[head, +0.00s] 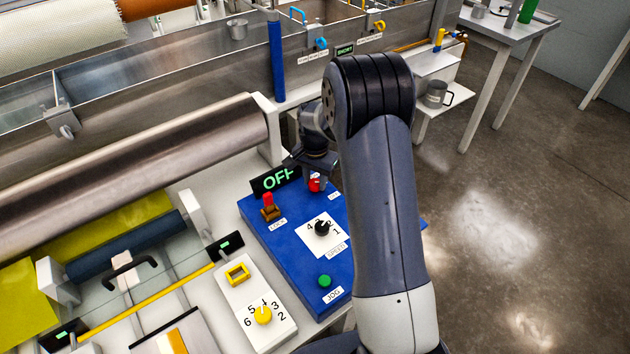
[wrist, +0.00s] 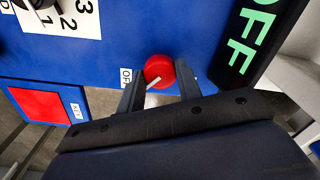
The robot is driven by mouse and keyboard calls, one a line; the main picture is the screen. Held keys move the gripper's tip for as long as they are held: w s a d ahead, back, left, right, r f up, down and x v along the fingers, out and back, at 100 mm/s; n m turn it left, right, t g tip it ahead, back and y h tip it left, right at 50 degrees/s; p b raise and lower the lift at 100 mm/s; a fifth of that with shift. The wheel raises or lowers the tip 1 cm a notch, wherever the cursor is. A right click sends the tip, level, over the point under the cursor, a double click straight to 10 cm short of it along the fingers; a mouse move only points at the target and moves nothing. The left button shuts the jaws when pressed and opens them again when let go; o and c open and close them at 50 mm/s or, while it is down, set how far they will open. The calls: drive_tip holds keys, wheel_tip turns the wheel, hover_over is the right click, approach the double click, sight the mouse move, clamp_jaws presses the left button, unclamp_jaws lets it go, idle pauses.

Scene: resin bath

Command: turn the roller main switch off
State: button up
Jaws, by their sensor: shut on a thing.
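The roller main switch is a round red knob (wrist: 158,70) with a white pointer line, on the blue control panel (head: 290,262). In the head view the knob (head: 315,186) shows at the panel's far end, partly covered by my gripper (head: 318,178). In the wrist view my gripper (wrist: 160,88) has one dark finger on each side of the knob and is shut on it. The pointer slants down and left in that view. A label beside the knob, partly hidden by a finger, begins "OF". The display (head: 276,178) beside it reads OFF in green.
The panel also carries a red-tipped lever (head: 268,206), a black speed dial (head: 322,228) and a green jog button (head: 324,281). A white panel with a yellow dial (head: 263,315) lies in front. The metal roller (head: 140,160) is left. Open floor lies right.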

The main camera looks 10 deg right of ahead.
sight(315, 183)
drive_tip(key=shift+m, duration=0.9)
drive_tip(key=o, duration=1)
drive_tip(key=shift+c, duration=0.2)
wheel_tip(315, 183, up, 11)
drive_tip(key=shift+b, duration=0.45)
drive_tip(key=shift+f, duration=0.15)
